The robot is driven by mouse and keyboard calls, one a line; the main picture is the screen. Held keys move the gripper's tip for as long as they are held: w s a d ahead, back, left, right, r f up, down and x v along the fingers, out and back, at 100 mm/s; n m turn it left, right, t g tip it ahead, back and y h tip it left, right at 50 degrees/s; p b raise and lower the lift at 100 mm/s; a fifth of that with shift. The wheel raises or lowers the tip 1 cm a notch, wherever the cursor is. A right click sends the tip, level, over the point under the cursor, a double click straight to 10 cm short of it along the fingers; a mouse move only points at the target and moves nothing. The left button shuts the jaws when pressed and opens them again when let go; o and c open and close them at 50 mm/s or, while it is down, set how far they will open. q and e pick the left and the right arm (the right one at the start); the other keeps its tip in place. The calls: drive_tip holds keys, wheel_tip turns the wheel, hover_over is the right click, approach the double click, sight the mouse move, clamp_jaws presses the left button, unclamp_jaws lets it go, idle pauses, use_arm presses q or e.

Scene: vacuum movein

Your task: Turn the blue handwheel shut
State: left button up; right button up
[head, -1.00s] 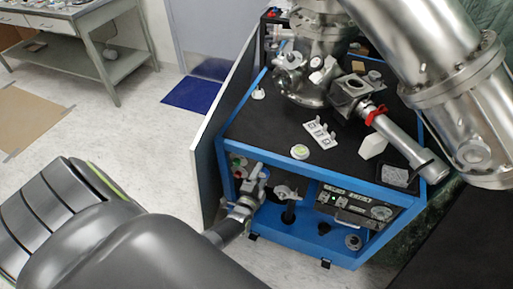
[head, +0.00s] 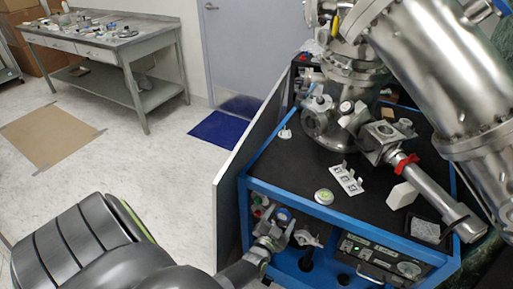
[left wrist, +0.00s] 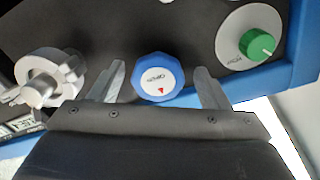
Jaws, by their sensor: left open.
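The blue handwheel (left wrist: 148,88) is a faceted knob with a white face, lettering that looks like OPEN and a red arrow mark. In the left wrist view it sits between the two fingers of my left gripper (left wrist: 160,70), with a small gap on each side. In the head view the blue handwheel (head: 283,215) shows inside the blue cart's front opening, and my left gripper (head: 275,232) reaches in at it, open. My right gripper is out of view.
A green knob (left wrist: 257,43) on a grey disc is right of the wheel; a pale metal handle (left wrist: 42,80) is left. The blue cart frame (head: 340,208) borders the opening, with a side panel (head: 232,180) at its left. A control panel (head: 385,257) lies right.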

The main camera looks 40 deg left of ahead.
use_arm(q)
drive_tip(key=shift+d+n, duration=0.1)
drive_tip(key=shift+n, duration=0.9)
drive_tip(key=n+b, duration=0.1)
drive_tip(key=n, duration=0.3)
drive_tip(key=n+b, duration=0.2)
drive_tip(key=n, duration=0.3)
drive_tip(key=shift+d+f, duration=0.1)
drive_tip(key=n+b, duration=0.2)
drive_tip(key=n, duration=0.4)
drive_tip(key=n+b, duration=0.2)
drive_tip(key=n, duration=0.3)
drive_tip(key=shift+w, duration=0.1)
drive_tip(key=n, duration=0.1)
drive_tip(key=n+b, duration=0.1)
drive_tip(key=n, duration=0.1)
drive_tip(key=n+b, duration=0.1)
drive_tip(key=n, duration=0.1)
drive_tip(key=shift+r, duration=0.25)
drive_tip(key=n+b, duration=0.1)
drive_tip(key=n, duration=0.4)
drive_tip(key=shift+r, duration=0.1)
drive_tip(key=n+b, duration=0.1)
drive_tip(key=n, duration=1)
drive_tip(key=b+v, duration=0.9)
drive_tip(key=v, duration=0.8)
drive_tip(key=shift+s, duration=0.35)
